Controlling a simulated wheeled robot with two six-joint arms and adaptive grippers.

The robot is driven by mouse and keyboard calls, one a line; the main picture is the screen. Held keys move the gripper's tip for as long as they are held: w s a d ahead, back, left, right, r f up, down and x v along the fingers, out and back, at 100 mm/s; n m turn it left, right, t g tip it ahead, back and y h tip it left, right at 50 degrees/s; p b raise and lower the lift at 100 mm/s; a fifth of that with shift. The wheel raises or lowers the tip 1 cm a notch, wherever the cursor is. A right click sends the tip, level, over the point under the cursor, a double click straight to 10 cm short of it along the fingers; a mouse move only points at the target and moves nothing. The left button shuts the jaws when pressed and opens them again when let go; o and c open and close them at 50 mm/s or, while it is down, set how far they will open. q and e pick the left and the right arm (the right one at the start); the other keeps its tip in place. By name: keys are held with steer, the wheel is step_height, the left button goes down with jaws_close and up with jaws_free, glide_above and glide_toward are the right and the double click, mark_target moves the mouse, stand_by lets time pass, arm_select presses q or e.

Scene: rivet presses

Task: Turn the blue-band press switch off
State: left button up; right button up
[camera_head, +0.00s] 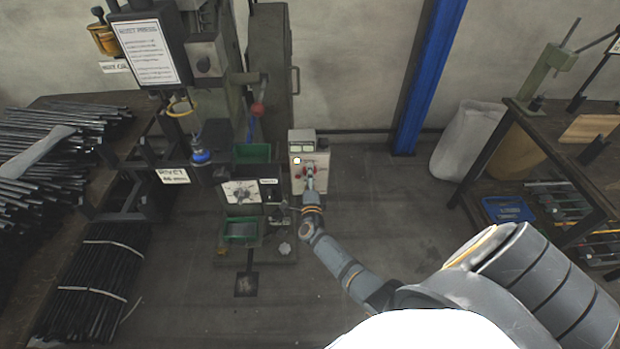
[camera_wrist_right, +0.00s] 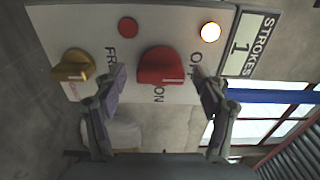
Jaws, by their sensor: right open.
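The press (camera_head: 205,60) stands at the left in the head view, with a blue band (camera_head: 201,157) low on its head. The grey control box (camera_head: 296,172) stands to its right. In the right wrist view, the box's panel (camera_wrist_right: 75,22) carries a red rotary switch (camera_wrist_right: 162,62) with a white mark at its lower right. An "ON" label shows below it; another label is partly covered by a finger. My right gripper (camera_wrist_right: 160,84) is open, with one finger on each side of the red switch. Contact cannot be told. My left gripper is out of view.
The panel also has a yellow knob (camera_wrist_right: 72,65), a red button (camera_wrist_right: 128,27), a lit lamp (camera_wrist_right: 210,32) and a strokes counter (camera_wrist_right: 250,45).

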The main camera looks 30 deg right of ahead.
steer(key=v, duration=1.2)
steer(key=shift+s, duration=0.1)
steer(key=s+a+f+n+g+y+p, duration=0.2)
steer(key=s+a+f+n+g+y, duration=0.15)
steer(key=s+f+n, duration=0.55)
steer(key=s+a+f+n+g+y+p, duration=0.1)
steer(key=s+a+f+n+g+y, duration=0.3)
steer(key=f, duration=0.9)
steer(key=s+d+f+n+g, duration=0.1)
steer(key=s+f+n+g, duration=0.1)
steer(key=s, duration=0.6)
steer(key=s+d+f+n+g+y+p, duration=0.1)
steer(key=s+d+f+n+g, duration=0.1)
steer(key=s+f+n, duration=0.3)
steer(key=s+d+f+n+g+p, duration=0.1)
steer(key=s+f+n, duration=0.3)
steer(key=s, duration=0.9)
steer(key=shift+s+d+n+g, duration=0.3)
steer(key=shift+d+g, duration=0.25)
steer(key=shift+g, duration=0.2)
